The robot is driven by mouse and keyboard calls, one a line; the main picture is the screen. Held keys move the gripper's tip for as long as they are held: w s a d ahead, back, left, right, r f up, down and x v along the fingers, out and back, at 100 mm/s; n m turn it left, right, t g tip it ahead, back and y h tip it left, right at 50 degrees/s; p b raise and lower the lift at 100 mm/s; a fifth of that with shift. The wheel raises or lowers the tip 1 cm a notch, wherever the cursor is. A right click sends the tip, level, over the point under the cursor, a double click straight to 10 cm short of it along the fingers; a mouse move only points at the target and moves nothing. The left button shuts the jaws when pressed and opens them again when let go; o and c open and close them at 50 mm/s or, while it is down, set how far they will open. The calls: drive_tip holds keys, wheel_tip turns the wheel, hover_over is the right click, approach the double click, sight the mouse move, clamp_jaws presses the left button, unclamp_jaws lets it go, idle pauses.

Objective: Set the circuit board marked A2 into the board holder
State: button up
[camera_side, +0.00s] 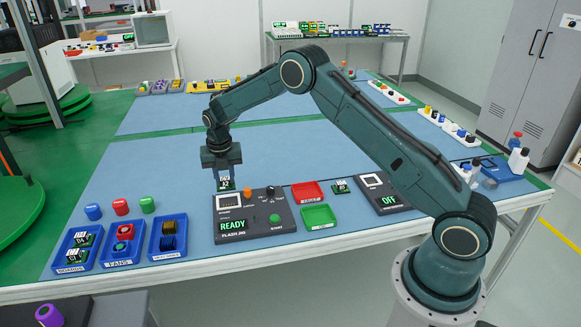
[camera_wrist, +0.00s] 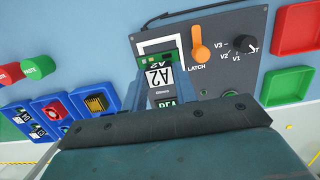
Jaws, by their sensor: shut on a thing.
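My gripper (camera_side: 225,178) is shut on a small green circuit board (camera_side: 225,185), pointing down just above the flash jig (camera_side: 262,222). In the wrist view the board's white label (camera_wrist: 158,76) reads A2, and the board sits between my fingers (camera_wrist: 161,88). The board holder, a white-edged square (camera_side: 228,203) on the jig's upper left, lies beneath the board; its white edge (camera_wrist: 143,43) shows behind the board in the wrist view. The board hides much of it, and I cannot tell whether they touch. The orange latch (camera_wrist: 198,46) is beside the holder. The jig's display (camera_side: 232,225) reads READY.
A red tray (camera_side: 300,200), a green tray (camera_side: 312,225), a loose board (camera_side: 341,187) and a device reading OFF (camera_side: 393,209) stand right.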

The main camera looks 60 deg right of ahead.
sight(226, 185)
drive_tip(key=shift+f, duration=2.2)
drive_tip(key=shift+f, duration=0.75)
drive_tip(key=o, duration=1)
drive_tip(key=shift+o, duration=0.2)
wheel_tip(226, 185, up, 14)
drive_tip(key=s+a, duration=0.1)
drive_tip(key=shift+s+a+f, duration=0.15)
drive_tip(key=shift+s+a, duration=0.1)
idle(0.3)
